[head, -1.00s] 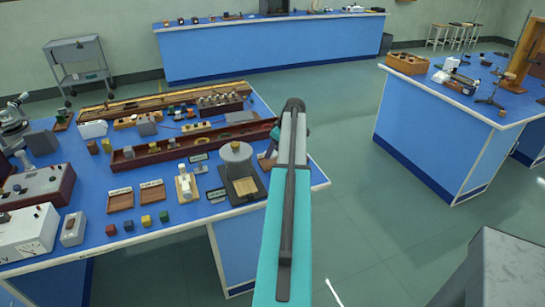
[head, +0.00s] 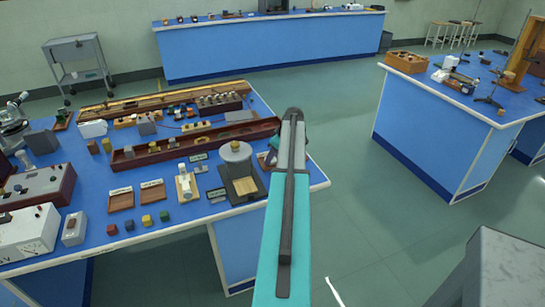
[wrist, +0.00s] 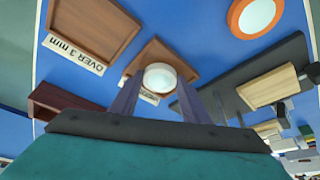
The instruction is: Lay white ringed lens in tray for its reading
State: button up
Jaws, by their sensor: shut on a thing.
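In the wrist view, my gripper (wrist: 158,92) is shut on the white ringed lens (wrist: 160,77), a pale disc with a white rim held between the fingertips. Behind the lens is a small brown wooden tray (wrist: 150,52); the lens overlaps its near part, and I cannot tell the height between them. A label by that tray is mostly covered by the lens and fingers. A larger brown tray (wrist: 90,25) to the left has a card (wrist: 75,53) reading "OVER 3 mm". In the head view, my arm hides most of the gripper and the lens.
An orange-ringed lens (wrist: 255,14) lies to the upper right in the wrist view. A dark plate with a pale wood block (wrist: 268,86) stands at the right.

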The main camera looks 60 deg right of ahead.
jog(key=shift+f, duration=0.15)
jog(key=o, duration=0.9)
jog(key=b+v, duration=0.2)
jog(key=v, duration=1)
jog(key=shift+r, duration=0.25)
